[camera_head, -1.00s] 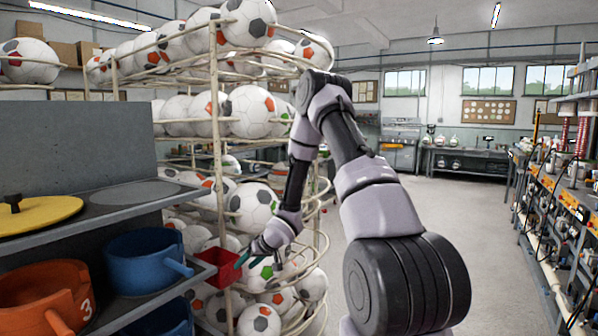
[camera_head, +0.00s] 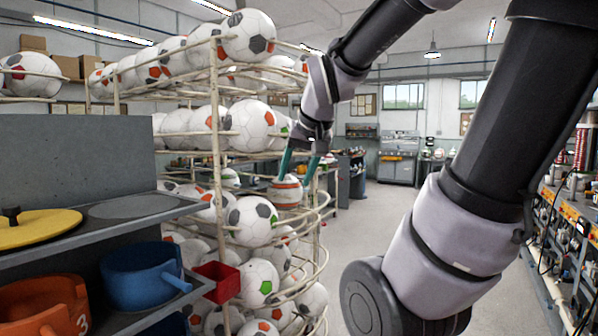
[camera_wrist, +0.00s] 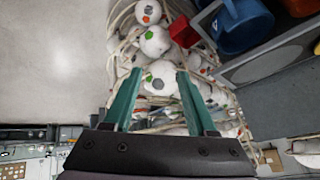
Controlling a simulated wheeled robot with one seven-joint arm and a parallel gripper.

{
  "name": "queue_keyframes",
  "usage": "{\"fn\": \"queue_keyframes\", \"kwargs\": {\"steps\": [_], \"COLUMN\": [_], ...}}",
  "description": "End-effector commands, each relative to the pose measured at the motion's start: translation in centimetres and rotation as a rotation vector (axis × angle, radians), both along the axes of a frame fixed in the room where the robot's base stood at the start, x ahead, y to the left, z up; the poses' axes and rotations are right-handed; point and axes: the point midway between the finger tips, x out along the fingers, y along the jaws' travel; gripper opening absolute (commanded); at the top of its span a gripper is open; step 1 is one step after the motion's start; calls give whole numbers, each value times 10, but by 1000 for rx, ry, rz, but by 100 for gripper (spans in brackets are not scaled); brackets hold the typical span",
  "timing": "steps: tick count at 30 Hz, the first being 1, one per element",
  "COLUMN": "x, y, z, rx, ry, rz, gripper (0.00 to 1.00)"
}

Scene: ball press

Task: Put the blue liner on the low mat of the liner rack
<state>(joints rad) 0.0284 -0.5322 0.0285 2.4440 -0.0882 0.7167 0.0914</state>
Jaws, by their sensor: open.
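A blue liner (camera_head: 143,275) like a round pot with a side handle sits on the lower shelf of the dark rack at left; it also shows at top right in the wrist view (camera_wrist: 245,25). Part of another blue piece (camera_head: 172,322) shows below it. A round grey mat (camera_head: 135,206) lies bare on the upper shelf; I cannot make out a lower mat. My gripper (camera_head: 300,170) is open and empty, pointing down by the ball rack, right of the liner and apart from it. In the wrist view my open fingers (camera_wrist: 158,74) frame a ball below.
A yellow lid (camera_head: 38,228) lies on the upper shelf, and an orange pot (camera_head: 45,305) stands left of the blue liner. A red bin (camera_head: 220,280) juts out beside the shelf. A tall wire rack (camera_head: 218,130) full of soccer balls stands close behind. Open floor (camera_head: 400,200) lies to the right.

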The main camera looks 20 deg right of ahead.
Motion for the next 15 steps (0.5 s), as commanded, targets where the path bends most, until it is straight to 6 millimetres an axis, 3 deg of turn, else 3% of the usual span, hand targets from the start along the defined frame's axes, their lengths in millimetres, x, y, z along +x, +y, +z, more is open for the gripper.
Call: {"fn": "queue_keyframes", "kwargs": {"steps": [3, 6, 10, 15], "x": [-40, -60, -72, -73], "y": [12, 19, 24, 25], "z": [12, 16, 17, 16], "rx": [72, 114, 139, 141], "ry": [-5, -3, 1, 3], "rz": [6, 15, 22, 22], "gripper": [57, 57, 57, 57]}}
